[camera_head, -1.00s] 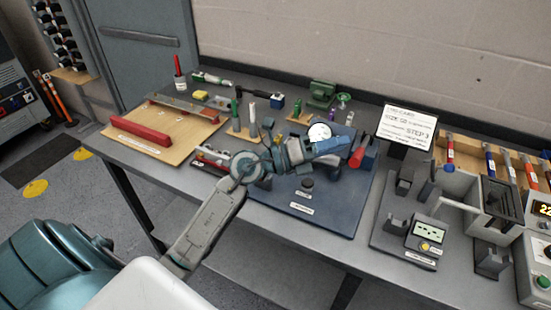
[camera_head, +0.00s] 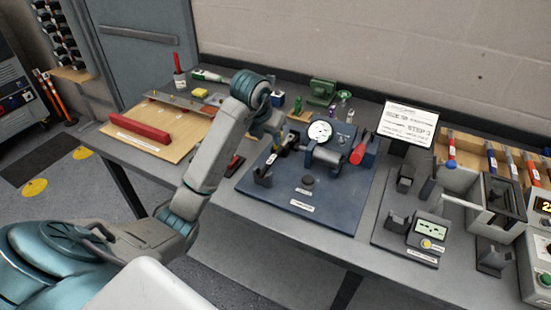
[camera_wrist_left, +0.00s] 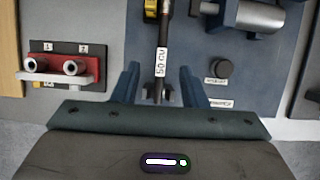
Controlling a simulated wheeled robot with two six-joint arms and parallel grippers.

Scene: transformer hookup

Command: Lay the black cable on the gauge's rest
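The black cable (camera_wrist_left: 161,35), with a white "50 CU" label, runs up the left wrist view over the blue baseplate, from between my fingers toward a yellow-marked part. My left gripper (camera_wrist_left: 160,72) is open, one finger on each side of the cable, with gaps on both sides. In the head view the left gripper (camera_head: 270,126) is above the left side of the gauge plate, partly hidden by my arm. A black notched rest (camera_head: 263,176) stands at the plate's left front. The cable's lower end seems to lie at it; contact is unclear. The gauge dial (camera_head: 320,132) faces up. My right gripper is not in view.
A knob (camera_head: 307,180) sits on the plate's front, and a cylinder (camera_head: 325,154) lies below the dial. A numbered red terminal block (camera_wrist_left: 62,65) is left of my fingers. A red bar (camera_head: 139,132) lies on a wooden board.

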